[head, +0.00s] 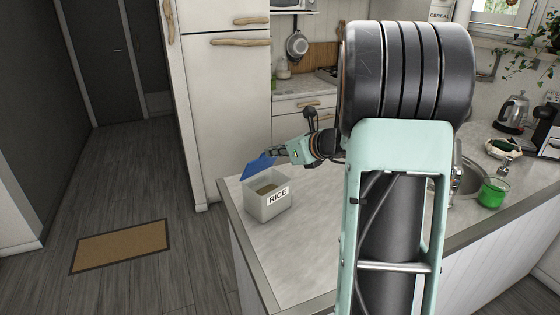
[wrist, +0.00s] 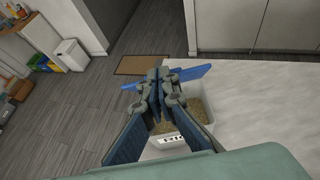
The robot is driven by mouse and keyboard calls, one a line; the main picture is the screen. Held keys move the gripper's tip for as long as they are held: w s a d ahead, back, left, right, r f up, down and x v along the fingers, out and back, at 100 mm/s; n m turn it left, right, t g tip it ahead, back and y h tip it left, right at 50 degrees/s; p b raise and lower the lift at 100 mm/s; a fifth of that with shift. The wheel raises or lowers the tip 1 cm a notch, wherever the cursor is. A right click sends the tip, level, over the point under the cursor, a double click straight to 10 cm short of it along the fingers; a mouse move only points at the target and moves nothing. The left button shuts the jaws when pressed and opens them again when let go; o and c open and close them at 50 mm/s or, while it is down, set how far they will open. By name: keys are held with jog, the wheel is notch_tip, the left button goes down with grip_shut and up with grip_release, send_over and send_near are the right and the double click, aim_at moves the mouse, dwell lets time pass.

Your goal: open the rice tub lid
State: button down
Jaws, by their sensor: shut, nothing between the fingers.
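The rice tub (head: 268,202) is a pale box with a RICE label, standing near the left corner of the counter. Its blue lid (head: 258,167) is tilted up at the back, so the tub's mouth is open and rice shows inside. My gripper (head: 272,153) is at the upper edge of the raised lid; whether it touches the lid is unclear. In the wrist view my gripper (wrist: 160,72) is shut and empty, over the tub (wrist: 208,118). The blue lid (wrist: 190,73) shows on both sides of the fingertips, partly hidden by them.
The counter (head: 290,250) is clear in front of the tub. A sink (head: 466,190), a green glass (head: 492,193) and a kettle (head: 513,112) are to the right. The floor left of the counter is open, with a brown mat (head: 121,246).

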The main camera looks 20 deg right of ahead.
jog(key=shift+w+a+r+p, duration=0.1)
jog(key=shift+w+a+r, duration=0.2)
jog(key=shift+w, duration=0.3)
jog(key=shift+w+a+r+p, duration=0.15)
jog(key=shift+w+r, duration=0.2)
jog(key=shift+w, duration=0.3)
jog(key=shift+w+a+r+p, duration=0.1)
jog(key=shift+w+a+r, duration=0.2)
jog(key=shift+w, duration=0.3)
jog(key=shift+r, duration=0.15)
jog(key=shift+r+p, duration=0.6)
jog(key=shift+r, duration=0.1)
jog(key=shift+d, duration=0.1)
